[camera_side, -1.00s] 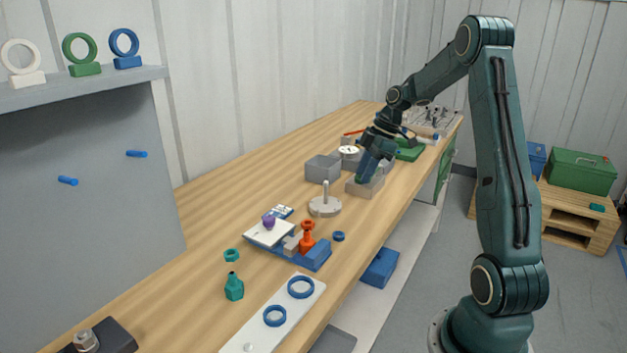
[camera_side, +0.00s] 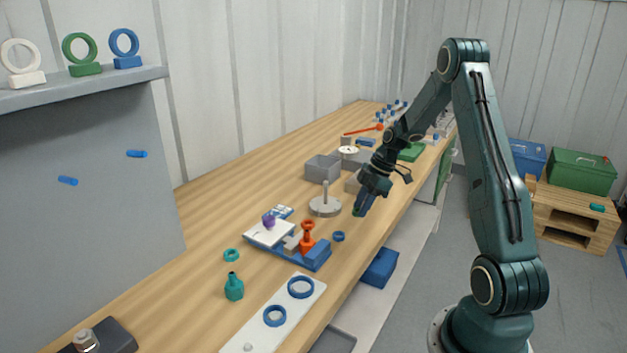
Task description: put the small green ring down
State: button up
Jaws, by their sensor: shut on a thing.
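My gripper (camera_side: 360,208) points down low over the table, right of the grey disc with an upright peg (camera_side: 325,206). It is shut on the small green ring (camera_side: 356,212), of which only a bit of green shows at the fingertips. The fingers hide the rest of it, and I cannot tell whether it touches the table. A separate teal ring (camera_side: 231,255) lies on the table further left, behind a teal bottle-shaped piece (camera_side: 233,288).
A small blue ring (camera_side: 338,236) lies just in front of my gripper. A blue base (camera_side: 318,258) with an orange piece (camera_side: 307,236) stands to the left. Grey boxes (camera_side: 322,168) stand behind. A white plate (camera_side: 262,325) with blue rings lies at the front.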

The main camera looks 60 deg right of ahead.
jog(key=shift+f, duration=1.35)
jog(key=shift+f, duration=0.1)
jog(key=o, duration=0.9)
jog(key=v, duration=1.2)
jog(key=shift+a, duration=0.1)
